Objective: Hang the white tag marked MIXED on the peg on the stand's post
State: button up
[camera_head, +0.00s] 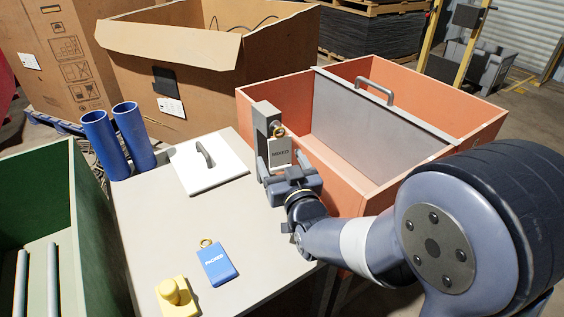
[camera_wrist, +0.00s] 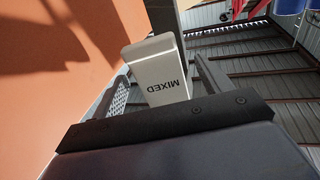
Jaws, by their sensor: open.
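The white tag marked MIXED (camera_head: 280,153) hangs upright at the grey post of the stand (camera_head: 264,118), with its brass ring (camera_head: 278,131) up near the post's top. The ring appears to be around the peg, but the peg itself is hidden behind the ring and tag. My gripper (camera_head: 279,166) is open around the tag's lower part, just in front of the post. In the wrist view the tag (camera_wrist: 158,78) stands between the two spread fingers, with a gap at the right finger; contact at the left one I cannot tell.
An orange bin (camera_head: 455,145) with a grey divider (camera_head: 370,115) stands right behind the post. The table's middle is clear.

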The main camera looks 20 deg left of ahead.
jog(key=v, duration=1)
jog(key=shift+s+d, duration=0.25)
jog(key=x, duration=1)
jog(key=shift+w+a, duration=0.2)
jog(key=shift+w+r+p, duration=0.1)
jog(key=shift+r+p, duration=0.15)
jog(key=shift+p, duration=0.2)
jog(key=shift+s+d+r+p, duration=0.1)
jog(key=shift+s+d+p, duration=0.15)
jog(key=shift+p, duration=0.15)
